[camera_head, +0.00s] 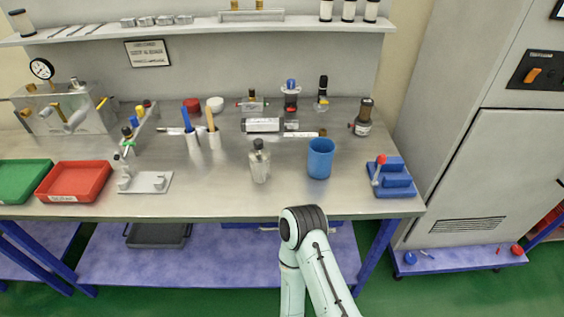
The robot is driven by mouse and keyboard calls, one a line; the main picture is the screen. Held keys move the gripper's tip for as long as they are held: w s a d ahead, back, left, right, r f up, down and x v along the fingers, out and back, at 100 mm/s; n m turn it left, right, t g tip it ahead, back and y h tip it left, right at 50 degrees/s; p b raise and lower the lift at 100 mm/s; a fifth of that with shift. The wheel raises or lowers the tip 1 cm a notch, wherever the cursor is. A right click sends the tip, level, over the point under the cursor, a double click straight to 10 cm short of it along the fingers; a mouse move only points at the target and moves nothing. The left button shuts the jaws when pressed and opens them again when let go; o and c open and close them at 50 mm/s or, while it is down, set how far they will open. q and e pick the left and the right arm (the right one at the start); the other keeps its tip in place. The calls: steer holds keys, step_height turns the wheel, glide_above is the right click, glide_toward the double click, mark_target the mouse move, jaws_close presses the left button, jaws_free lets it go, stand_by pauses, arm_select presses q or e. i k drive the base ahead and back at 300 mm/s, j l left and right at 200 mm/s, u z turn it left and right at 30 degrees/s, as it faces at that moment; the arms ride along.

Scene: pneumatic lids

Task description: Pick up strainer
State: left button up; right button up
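I cannot tell for sure which item is the strainer. Several small pneumatic fittings stand on the steel bench. A clear-bodied fitting with a dark cap (260,163) stands upright near the front middle. A dark-topped cylindrical fitting with a red part (362,119) stands at the back right. A blue-topped fitting (291,93) and a black-topped fitting (322,94) stand at the back middle. Neither gripper is in view. Only a pale arm link of mine with a black joint shows at the bottom middle, in front of the bench.
The steel bench (225,205) has free room along its front. A blue cup (320,158) stands right of the clear fitting. A blue fixture with a red-knobbed lever (396,180) is at the right. Red (73,199) and green (8,196) trays lie left.

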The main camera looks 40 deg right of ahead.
mark_target(259, 156)
steer(key=z, duration=1.3)
steer(key=i+l+u, duration=0.1)
steer(key=l+u, duration=0.8)
steer(key=l, duration=0.15)
